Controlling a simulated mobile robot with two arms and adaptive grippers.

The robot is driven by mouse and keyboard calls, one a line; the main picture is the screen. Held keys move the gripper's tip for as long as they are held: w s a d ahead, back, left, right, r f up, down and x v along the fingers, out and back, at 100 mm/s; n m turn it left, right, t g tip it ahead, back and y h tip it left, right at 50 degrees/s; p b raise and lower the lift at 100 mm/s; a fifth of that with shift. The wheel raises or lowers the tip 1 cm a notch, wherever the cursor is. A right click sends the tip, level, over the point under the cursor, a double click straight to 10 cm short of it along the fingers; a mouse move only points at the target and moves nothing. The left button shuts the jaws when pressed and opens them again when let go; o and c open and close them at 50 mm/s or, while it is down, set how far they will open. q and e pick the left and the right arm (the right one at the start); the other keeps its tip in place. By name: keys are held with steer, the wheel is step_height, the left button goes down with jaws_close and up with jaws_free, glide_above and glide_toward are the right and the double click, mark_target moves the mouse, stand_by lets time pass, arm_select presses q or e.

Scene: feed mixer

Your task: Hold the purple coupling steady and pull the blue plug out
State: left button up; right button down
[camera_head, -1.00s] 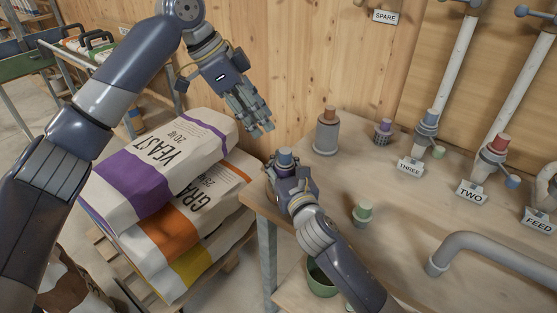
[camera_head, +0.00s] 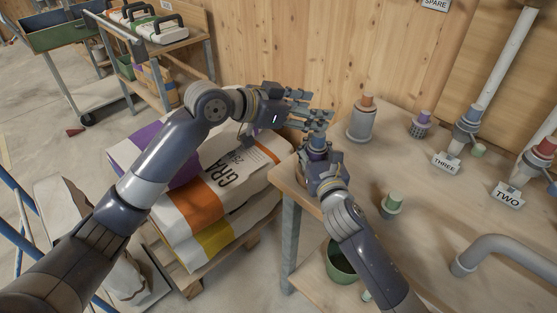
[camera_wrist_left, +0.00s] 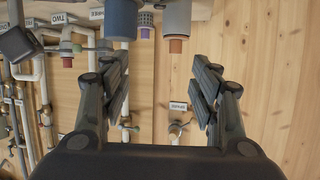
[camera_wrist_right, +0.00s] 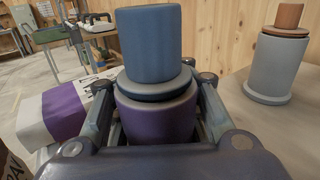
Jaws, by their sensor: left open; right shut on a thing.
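The blue plug (camera_head: 318,143) stands upright in the purple coupling (camera_wrist_right: 158,120) near the table's left corner. The right wrist view shows the plug (camera_wrist_right: 150,45) seated on the coupling with a dark blue flange between them. My right gripper (camera_head: 319,168) is shut around the coupling, below the plug. My left gripper (camera_head: 324,118) is open just above the plug, with its fingers pointing right. In the left wrist view a blue cylinder that looks like the plug (camera_wrist_left: 122,18) is at the top, not between the open fingers (camera_wrist_left: 160,85).
A grey bottle with an orange top (camera_head: 361,122) stands close to my left fingertips. A green-topped piece (camera_head: 391,204) is on the table (camera_head: 425,240). Stacked sacks (camera_head: 200,215) lie left of the table.

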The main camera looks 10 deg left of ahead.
mark_target(313, 142)
arm_select(q)
steer(key=s+a+f+n+t+h, duration=0.1)
steer(key=s+a+f+t, duration=0.2)
steer(key=s, duration=0.3)
steer(key=s+a+f+n+t, duration=0.1)
steer(key=s+a+f+t, duration=0.15)
steer(key=s, duration=0.25)
steer(key=shift+g, duration=0.25)
steer(key=x, duration=1.2)
steer(key=shift+s+d+f, duration=0.1)
steer(key=shift+s+d, duration=0.05)
steer(key=shift+c, duration=0.3)
steer(key=c, duration=1.3)
